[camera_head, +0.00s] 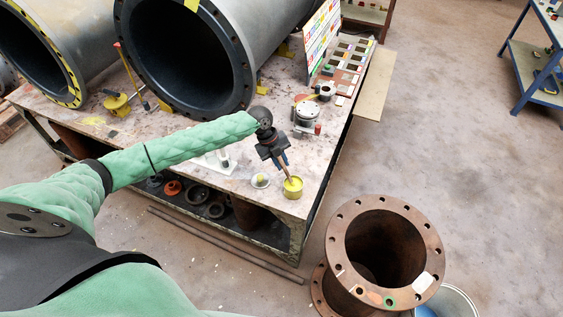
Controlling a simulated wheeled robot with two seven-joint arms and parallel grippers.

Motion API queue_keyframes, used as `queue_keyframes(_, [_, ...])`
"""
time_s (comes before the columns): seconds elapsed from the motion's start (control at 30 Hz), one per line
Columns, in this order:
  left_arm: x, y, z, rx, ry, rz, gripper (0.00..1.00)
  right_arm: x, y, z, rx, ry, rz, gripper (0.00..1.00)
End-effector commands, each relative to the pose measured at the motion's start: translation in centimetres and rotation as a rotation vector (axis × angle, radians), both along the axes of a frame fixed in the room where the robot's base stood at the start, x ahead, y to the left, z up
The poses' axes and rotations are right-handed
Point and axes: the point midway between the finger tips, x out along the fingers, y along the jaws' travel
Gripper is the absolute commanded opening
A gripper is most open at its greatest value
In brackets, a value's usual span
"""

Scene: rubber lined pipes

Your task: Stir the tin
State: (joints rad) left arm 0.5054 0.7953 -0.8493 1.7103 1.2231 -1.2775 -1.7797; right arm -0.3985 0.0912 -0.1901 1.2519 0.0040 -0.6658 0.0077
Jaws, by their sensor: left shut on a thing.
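The tin (292,191) is a small yellow can with a yellow top, standing near the front right corner of the worktable (318,160). My left gripper (284,162) is above the tin, at the end of the green-sleeved arm from the left. It is shut on a thin wooden-looking stick (288,176), tilted, whose lower end reaches into the tin's opening. The stick's tip is hidden in the tin. My right gripper is not in view.
Large flanged pipes (185,60) fill the table's back. A rusty flanged pipe (384,250) stands on the floor at right. A sample board (340,68) is at the back right.

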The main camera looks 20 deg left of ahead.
Motion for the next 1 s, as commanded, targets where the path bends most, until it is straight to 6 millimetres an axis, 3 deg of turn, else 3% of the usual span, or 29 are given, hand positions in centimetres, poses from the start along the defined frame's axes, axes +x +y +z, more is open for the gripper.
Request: queue_keyframes(1.0, [0.0, 1.9, 4.6, 0.000, 0.000, 0.000, 0.00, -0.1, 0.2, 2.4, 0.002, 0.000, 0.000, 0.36])
